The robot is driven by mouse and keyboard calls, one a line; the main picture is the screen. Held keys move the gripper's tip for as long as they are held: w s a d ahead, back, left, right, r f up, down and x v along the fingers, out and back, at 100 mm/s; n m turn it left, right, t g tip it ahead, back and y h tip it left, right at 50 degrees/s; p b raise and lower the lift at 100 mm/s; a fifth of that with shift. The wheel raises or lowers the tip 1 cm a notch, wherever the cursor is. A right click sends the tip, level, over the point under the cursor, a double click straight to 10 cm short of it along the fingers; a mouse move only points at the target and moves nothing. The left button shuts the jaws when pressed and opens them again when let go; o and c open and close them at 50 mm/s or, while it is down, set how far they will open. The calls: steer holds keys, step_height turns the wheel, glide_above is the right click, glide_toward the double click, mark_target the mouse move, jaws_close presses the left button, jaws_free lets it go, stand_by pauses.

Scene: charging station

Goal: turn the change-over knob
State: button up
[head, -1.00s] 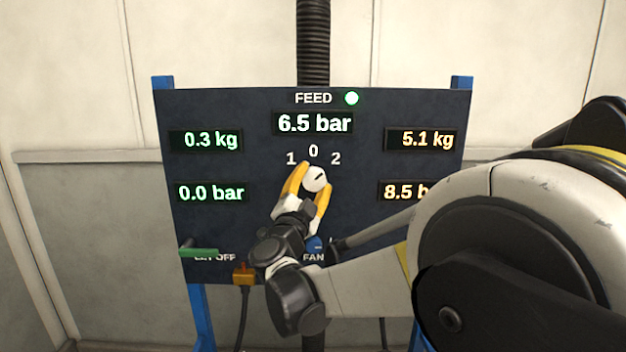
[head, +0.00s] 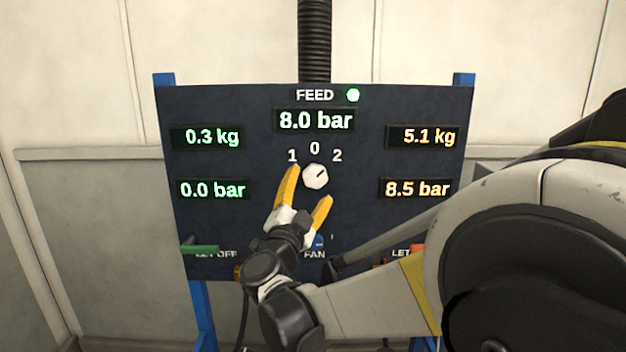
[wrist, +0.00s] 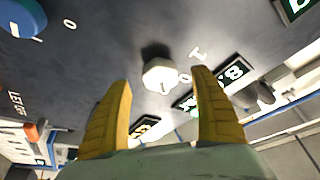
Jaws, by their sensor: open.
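The change-over knob (head: 316,176) is a white, many-sided knob below the marks 1, 0 and 2 on a dark panel. Its dark pointer line slants up and right, towards the 2. My gripper (head: 311,184) has yellow fingers, spread apart and empty, just below and left of the knob. In the wrist view the knob (wrist: 160,76) shows beyond the gap between the open fingertips (wrist: 161,77), with no finger seen touching it.
A green lever (head: 202,249) is at lower left. A blue fan knob (head: 318,242) lies behind my gripper, partly hidden. My arm covers the lower right.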

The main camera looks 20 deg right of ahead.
steer(key=v, duration=0.7)
steer(key=shift+s+a, duration=0.2)
steer(key=shift+s, duration=0.05)
steer(key=shift+f, duration=0.1)
steer(key=w+a+r+n+t+y, duration=0.1)
steer(key=a+r+n+t+y, duration=0.2)
steer(key=r+n+t+y, duration=0.15)
steer(key=s+a+f+n+g+y, duration=0.35)
steer(key=a+n+y, duration=0.45)
steer(key=n+y, duration=0.35)
steer(key=s+d+f+g+h, duration=0.1)
steer(key=s+d+f+g, duration=0.1)
steer(key=s+f, duration=0.4)
steer(key=s+d+f+n+g, duration=0.1)
steer(key=s+d+f+g, duration=0.2)
steer(key=s+f+g, duration=0.2)
steer(key=s+d+f+g+h, duration=0.1)
steer(key=s+d+f+g, duration=0.1)
steer(key=s+f, duration=0.6)
steer(key=shift+s+d+f+g+h, duration=0.25)
steer(key=shift+d+f+g+h, duration=0.1)
steer(key=shift+g, duration=0.35)
steer(key=shift+a, duration=0.1)
